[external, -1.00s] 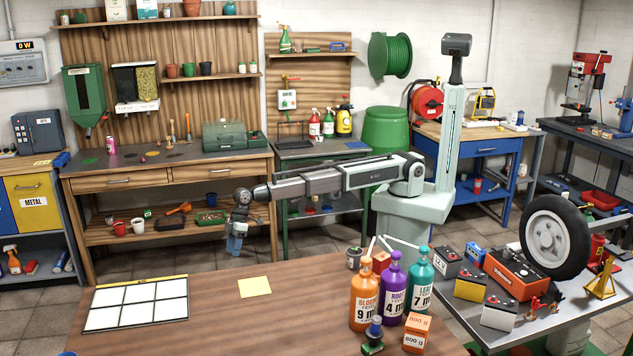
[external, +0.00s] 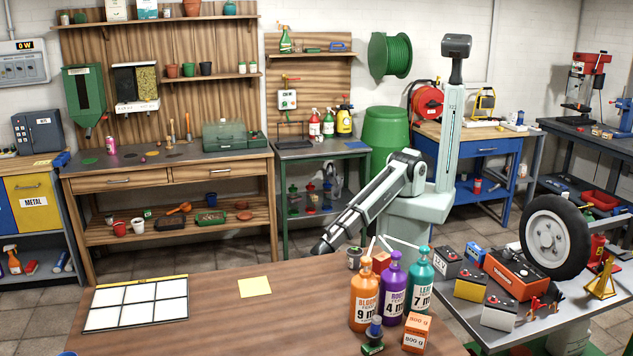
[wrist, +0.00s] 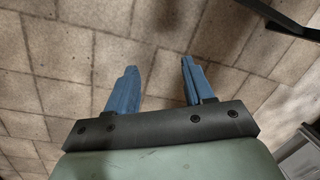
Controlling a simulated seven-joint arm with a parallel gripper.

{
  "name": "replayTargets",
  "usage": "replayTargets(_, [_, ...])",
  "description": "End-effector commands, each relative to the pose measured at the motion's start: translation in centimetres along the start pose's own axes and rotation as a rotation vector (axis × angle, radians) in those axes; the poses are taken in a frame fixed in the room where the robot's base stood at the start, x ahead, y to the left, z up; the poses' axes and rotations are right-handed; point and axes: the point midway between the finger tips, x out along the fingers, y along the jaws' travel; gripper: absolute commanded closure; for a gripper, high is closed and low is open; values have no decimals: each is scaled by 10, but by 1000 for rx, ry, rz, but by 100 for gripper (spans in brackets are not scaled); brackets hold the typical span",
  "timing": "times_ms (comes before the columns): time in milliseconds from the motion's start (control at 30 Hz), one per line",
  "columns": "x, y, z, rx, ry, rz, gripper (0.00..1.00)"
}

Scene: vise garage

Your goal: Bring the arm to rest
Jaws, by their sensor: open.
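My gripper (wrist: 158,70) shows in the wrist view with its two blue fingers apart and nothing between them. Below it is the tiled floor (wrist: 60,50). In the external view my arm (external: 365,208) slopes down and to the left from its column, and its dark wrist end is just behind the far edge of the wooden table (external: 225,320). The fingers do not show in the external view; the table seems to hide them.
Orange, purple and teal bottles (external: 365,295) stand on the table, right of my wrist end. A white grid board (external: 135,303) and a yellow note (external: 254,287) lie to the left. A workbench (external: 165,165) stands behind. Floor between bench and table looks clear.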

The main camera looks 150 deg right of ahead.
Motion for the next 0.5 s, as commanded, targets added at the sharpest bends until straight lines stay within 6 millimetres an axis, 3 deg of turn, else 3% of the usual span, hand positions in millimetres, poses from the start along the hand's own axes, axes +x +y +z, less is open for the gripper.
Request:
replayTargets(33, [15,-11,24,-16,-35,7,48])
replayTargets(200, [55,-35,87,-57,-135,33,48])
replayTargets(500, [105,-60,206,-136,-305,98,48])
